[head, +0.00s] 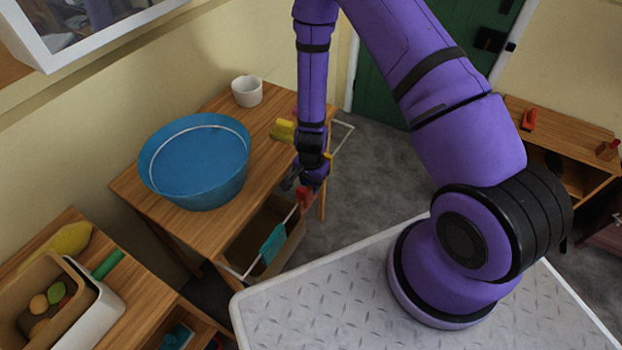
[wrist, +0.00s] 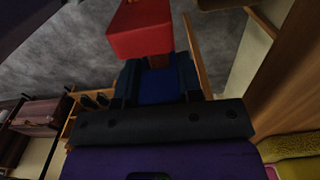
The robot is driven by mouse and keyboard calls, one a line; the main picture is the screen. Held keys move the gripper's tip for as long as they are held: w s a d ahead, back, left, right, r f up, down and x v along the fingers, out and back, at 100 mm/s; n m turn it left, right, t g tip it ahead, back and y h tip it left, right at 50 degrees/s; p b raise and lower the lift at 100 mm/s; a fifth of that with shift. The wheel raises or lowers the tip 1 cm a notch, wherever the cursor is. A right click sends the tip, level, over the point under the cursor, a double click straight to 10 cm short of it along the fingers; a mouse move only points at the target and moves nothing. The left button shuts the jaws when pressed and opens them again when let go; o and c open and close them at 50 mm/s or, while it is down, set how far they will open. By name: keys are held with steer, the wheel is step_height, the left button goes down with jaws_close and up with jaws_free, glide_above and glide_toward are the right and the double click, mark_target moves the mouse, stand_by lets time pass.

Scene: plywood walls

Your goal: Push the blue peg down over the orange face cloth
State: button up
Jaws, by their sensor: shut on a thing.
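My gripper (head: 302,182) hangs down at the table's right edge, beside a thin white rail. In the wrist view its dark jaws (wrist: 160,83) are shut with a blue thing between them, which I take as the blue peg (wrist: 160,88); in the head view I cannot make the peg out. A red piece (head: 304,197) is just below the gripper on the rail. A red block shape also shows ahead of the jaws in the wrist view (wrist: 140,30). I cannot tell whether either is the orange face cloth; no clearly orange cloth shows.
The white rail (head: 242,275) carries a teal cloth (head: 272,243). A blue basin (head: 195,190), a white cup (head: 247,91) and a yellow thing (head: 283,130) are on the wooden table (head: 130,185). An open wooden bin (head: 285,250) is below the rail.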

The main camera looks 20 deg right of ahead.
steer(key=shift+f, duration=0.1)
steer(key=o, duration=1)
steer(key=shift+c, duration=0.2)
step_height(320, 180, up, 11)
steer(key=shift+f, duration=0.1)
